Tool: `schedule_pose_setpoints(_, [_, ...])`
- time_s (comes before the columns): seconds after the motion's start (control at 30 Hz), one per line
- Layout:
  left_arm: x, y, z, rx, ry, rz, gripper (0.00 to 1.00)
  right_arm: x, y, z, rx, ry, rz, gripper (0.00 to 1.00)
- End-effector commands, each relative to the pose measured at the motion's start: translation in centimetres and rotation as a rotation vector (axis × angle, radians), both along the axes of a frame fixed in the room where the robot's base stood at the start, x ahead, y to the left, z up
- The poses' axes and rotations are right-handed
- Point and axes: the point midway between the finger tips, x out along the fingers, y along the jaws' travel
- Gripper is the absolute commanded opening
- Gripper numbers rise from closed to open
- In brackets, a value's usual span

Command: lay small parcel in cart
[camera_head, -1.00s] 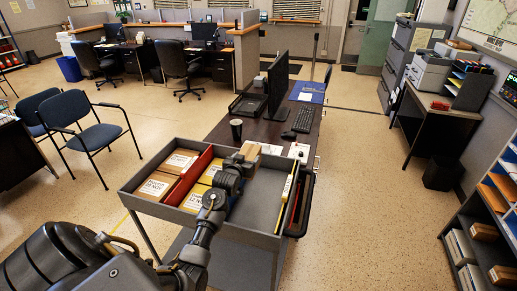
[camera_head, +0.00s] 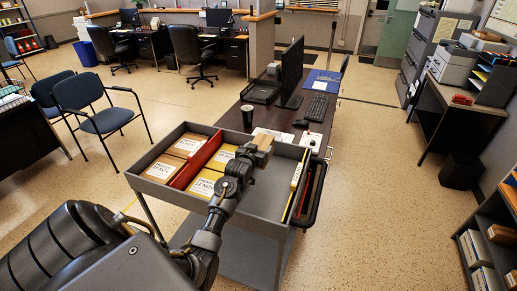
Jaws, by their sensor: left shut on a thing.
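The cart (camera_head: 270,225) is a grey tray-topped cart in the middle of the head view. A red divider (camera_head: 196,161) splits its tray, with labelled brown parcels (camera_head: 163,169) on the left and labelled yellow parcels (camera_head: 204,184) just right of it. My left gripper (camera_head: 257,156) is over the tray, right of the yellow parcels, shut on a small brown parcel (camera_head: 265,143). The gripper and wrist partly hide the parcel and the tray; I cannot tell whether the parcel touches the tray floor. My right gripper is not in view.
The tray's right part (camera_head: 275,185) is bare grey, with a yellow-edged upright item (camera_head: 297,180) at its right side. A desk (camera_head: 320,130) with monitor, keyboard and black cup (camera_head: 247,117) stands behind. Blue chairs (camera_head: 105,115) are left; shelves (camera_head: 495,240) are right.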

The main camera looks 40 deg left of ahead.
Motion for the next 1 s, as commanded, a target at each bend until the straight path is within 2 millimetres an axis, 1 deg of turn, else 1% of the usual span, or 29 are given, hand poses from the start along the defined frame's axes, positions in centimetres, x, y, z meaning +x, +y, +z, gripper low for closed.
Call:
schedule_pose_setpoints(0.03, [0.0,0.0,-1.0,0.0,-0.003,0.0,0.36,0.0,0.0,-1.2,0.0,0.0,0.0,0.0])
schedule_pose_setpoints(0.17, [0.0,0.0,-2.4,0.0,-0.003,0.0,0.36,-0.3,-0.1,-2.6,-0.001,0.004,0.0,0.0])
schedule_pose_setpoints(0.43, [0.0,0.0,-4.4,0.001,-0.003,0.0,0.36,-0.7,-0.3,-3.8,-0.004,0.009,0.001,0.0])
schedule_pose_setpoints(0.6, [0.1,0.0,-4.8,0.001,-0.003,0.0,0.36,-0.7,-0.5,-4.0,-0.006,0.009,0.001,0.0])
schedule_pose_setpoints(1.0, [0.0,0.0,-4.8,0.001,-0.003,0.0,0.36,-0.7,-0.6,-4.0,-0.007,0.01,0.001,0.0])
